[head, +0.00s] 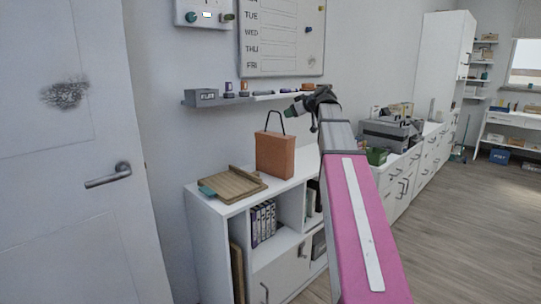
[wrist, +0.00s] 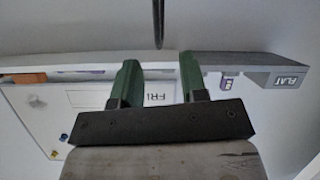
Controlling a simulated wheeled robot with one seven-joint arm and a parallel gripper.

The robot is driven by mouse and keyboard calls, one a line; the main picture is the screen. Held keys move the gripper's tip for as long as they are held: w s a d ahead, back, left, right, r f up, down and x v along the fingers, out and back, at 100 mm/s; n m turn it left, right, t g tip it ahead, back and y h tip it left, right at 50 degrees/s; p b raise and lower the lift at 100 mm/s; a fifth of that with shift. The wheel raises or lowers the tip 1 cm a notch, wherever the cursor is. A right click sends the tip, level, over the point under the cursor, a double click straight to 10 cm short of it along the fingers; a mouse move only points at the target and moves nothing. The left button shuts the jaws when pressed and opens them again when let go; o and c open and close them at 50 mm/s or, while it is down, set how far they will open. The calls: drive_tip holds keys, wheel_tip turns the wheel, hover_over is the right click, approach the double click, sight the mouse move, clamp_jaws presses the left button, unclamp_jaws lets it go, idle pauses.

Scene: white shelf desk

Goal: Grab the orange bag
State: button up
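The orange bag (head: 275,156) stands upright on the white cabinet's top (head: 300,180), with a thin black handle looped above it. My gripper (head: 291,112) is up near the handle's right side, above the bag, in the head view. In the wrist view, which looks upside down, my gripper's two green fingers (wrist: 158,78) are spread apart with nothing between them. A thin dark bar (wrist: 158,24), apparently the bag's handle, comes down from the top edge in line with the gap. The orange body of the bag is not in the wrist view.
A wall shelf (head: 245,97) with small items and a grey box (head: 204,97) is behind my gripper. A wooden tray (head: 232,184) lies left of the bag. Grey crates (head: 390,135) stand on the cabinets to the right. A whiteboard (head: 282,38) hangs above the shelf.

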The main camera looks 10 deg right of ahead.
drive_tip(key=w+a, duration=0.2)
drive_tip(key=w, duration=0.1)
drive_tip(key=w+a, duration=0.1)
drive_tip(key=shift+w+r, duration=0.3)
drive_tip(key=shift+w, duration=0.1)
drive_tip(key=shift+a+x, duration=0.2)
drive_tip(key=shift+x, duration=2.5)
drive_tip(key=shift+s+r, duration=0.1)
drive_tip(key=shift+s, duration=0.05)
clamp_jaws()
